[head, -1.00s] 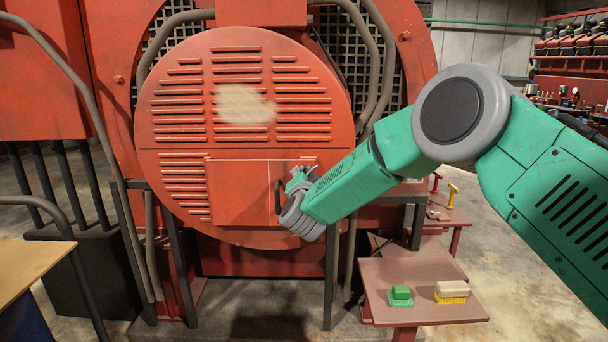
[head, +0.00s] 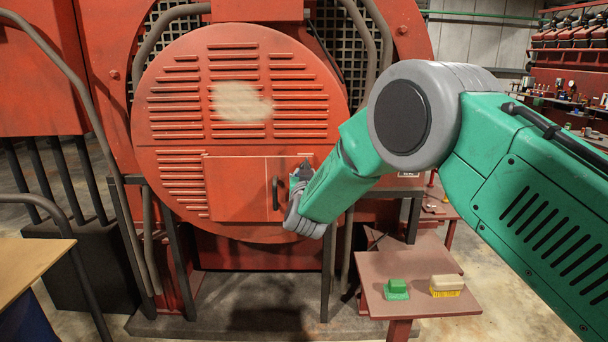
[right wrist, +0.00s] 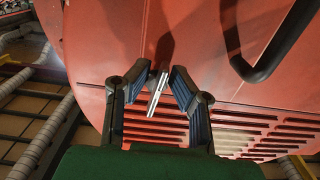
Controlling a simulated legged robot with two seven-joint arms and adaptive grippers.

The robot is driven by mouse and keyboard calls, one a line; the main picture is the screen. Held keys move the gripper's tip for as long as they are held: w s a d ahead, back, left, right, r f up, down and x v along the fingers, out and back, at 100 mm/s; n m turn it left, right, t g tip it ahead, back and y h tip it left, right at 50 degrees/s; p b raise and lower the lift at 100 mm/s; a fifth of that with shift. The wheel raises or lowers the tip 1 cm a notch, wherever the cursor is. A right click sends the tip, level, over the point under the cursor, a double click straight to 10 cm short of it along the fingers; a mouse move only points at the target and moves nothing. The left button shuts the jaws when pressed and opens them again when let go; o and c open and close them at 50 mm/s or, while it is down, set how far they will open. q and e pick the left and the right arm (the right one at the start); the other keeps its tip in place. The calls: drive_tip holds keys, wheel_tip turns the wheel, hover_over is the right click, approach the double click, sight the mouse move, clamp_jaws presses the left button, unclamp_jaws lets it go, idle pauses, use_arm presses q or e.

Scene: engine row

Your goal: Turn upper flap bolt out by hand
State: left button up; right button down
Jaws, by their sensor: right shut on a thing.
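The flap (head: 238,190) is a rectangular red panel low on the round louvred cover, with a dark handle (head: 275,193) near its right edge. My right gripper (head: 303,172) is at the flap's upper right corner. In the right wrist view its fingers (right wrist: 160,70) are closed in on a slim silver bolt (right wrist: 157,92). The bolt's far end is near the red surface; whether it is still seated there I cannot tell. In the head view the gripper and forearm hide the bolt. The dark handle also shows in the right wrist view (right wrist: 275,60). My left gripper is out of view.
A small red table (head: 415,304) at the lower right holds a green block-shaped brush (head: 396,288) and a cream brush with yellow bristles (head: 445,285). Grey pipes run down both sides of the round cover (head: 240,60). A tan tabletop (head: 28,268) is at the left.

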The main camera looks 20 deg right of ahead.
drive_tip(key=shift+f+n, duration=0.15)
drive_tip(key=shift+n, duration=0.25)
drive_tip(key=c, duration=1.7)
unclamp_jaws()
drive_tip(key=shift+w+f, duration=0.2)
drive_tip(key=shift+w, duration=0.2)
drive_tip(key=shift+s+r, duration=0.1)
drive_tip(key=shift+s, duration=0.25)
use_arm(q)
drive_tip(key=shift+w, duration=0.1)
use_arm(e)
drive_tip(key=v, duration=1.1)
drive_tip(key=shift+a, duration=0.2)
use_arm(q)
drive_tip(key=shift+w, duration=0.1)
